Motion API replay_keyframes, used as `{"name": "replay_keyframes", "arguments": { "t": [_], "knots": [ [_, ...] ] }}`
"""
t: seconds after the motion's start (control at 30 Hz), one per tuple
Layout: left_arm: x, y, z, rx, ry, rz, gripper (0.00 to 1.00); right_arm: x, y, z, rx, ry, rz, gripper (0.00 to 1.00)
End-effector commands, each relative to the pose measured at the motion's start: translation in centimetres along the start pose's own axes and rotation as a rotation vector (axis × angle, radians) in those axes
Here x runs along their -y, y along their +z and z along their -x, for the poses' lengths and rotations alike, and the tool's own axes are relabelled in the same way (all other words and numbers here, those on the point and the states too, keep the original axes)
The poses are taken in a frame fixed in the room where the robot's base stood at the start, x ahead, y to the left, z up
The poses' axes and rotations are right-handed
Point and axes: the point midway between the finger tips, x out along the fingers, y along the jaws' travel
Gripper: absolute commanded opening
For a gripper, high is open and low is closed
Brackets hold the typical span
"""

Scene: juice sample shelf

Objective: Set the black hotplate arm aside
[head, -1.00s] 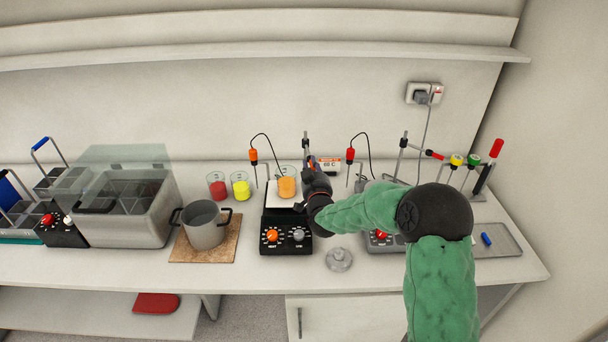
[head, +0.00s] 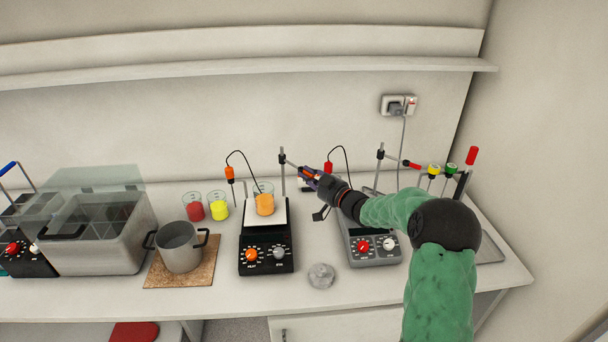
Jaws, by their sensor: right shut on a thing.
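The black hotplate (head: 266,258) stands mid-bench, with an orange and a grey knob on its front. A beaker of orange liquid (head: 264,205) stands on its white top plate (head: 281,212). An upright post (head: 283,174) with a dark clamp rises behind it. The black hotplate's arm (head: 293,163) runs from this clamp to the right, clear of the beaker. My right gripper (head: 311,178) is shut on the arm's outer end, which its fingers partly hide. It is right of the black hotplate, above the gap before the grey hotplate (head: 374,256). My left gripper is not in view.
My right forearm partly hides the grey hotplate. An orange-topped probe (head: 230,175) and red and yellow beakers (head: 219,209) stand left of the post. A pot (head: 180,250) sits on a brown mat (head: 157,277). A small clear round object (head: 321,275) lies at the front.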

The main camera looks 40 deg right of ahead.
Motion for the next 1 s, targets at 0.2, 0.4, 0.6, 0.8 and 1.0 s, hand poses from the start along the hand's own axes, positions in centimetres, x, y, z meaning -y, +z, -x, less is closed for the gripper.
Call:
{"name": "replay_keyframes", "arguments": {
  "t": [0.2,0.4,0.6,0.8,1.0],
  "knots": [
    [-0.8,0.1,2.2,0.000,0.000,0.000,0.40,-1.4,-0.5,-0.1,0.000,-0.095,0.002,0.00],
    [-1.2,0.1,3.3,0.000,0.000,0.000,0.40,-2.2,-0.5,-0.2,0.000,-0.159,0.003,0.00],
    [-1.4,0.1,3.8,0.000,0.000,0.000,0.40,-2.6,-0.5,-0.3,-0.001,-0.190,0.004,0.00],
    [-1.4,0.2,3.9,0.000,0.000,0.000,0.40,-2.8,-0.5,-0.3,-0.002,-0.197,0.005,0.00],
    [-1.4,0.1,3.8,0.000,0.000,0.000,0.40,-2.9,-0.6,-0.3,-0.004,-0.195,0.007,0.00]
  ]
}}
